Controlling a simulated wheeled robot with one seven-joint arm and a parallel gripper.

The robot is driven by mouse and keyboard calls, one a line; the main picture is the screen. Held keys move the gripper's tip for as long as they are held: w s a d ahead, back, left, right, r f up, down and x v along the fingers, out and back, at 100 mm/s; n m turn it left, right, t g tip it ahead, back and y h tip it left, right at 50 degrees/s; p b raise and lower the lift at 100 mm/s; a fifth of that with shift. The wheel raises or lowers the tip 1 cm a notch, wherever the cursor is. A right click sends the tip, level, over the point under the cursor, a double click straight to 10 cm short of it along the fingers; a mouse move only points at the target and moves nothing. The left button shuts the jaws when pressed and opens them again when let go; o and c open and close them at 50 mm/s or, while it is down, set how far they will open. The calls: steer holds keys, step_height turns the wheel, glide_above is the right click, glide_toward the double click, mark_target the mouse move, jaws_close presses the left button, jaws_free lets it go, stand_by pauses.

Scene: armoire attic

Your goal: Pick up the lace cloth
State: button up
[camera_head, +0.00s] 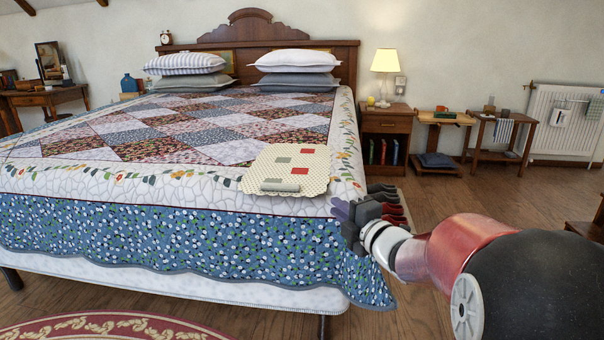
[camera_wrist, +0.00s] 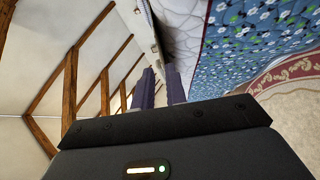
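No cloth is clearly recognisable as lace. A cream, dotted cloth or pad (camera_head: 262,165) with red and green patches lies flat near the front right corner of the bed, with a small rolled piece (camera_head: 281,186) on its front edge. My gripper (camera_head: 341,211) is beside the bed's front right corner, to the right of and lower than the cream cloth, not touching it. In the wrist view its two fingers (camera_wrist: 160,90) stand a little apart with nothing seen between them. The cream cloth is not in the wrist view.
The quilted bed (camera_head: 110,185) fills the left and middle. A nightstand (camera_head: 388,124) with a lit lamp (camera_head: 385,62) stands behind. A striped cloth (camera_head: 503,130) hangs on a small table (camera_head: 484,118); another cloth (camera_head: 562,116) hangs on the radiator (camera_head: 545,140). Wooden floor (camera_head: 470,195) is open at right.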

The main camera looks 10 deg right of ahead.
mark_target(321, 195)
steer(key=x, duration=0.7)
steer(key=shift+w+a+r+p, duration=0.15)
steer(key=shift+w+a+p, duration=0.15)
jaws_close()
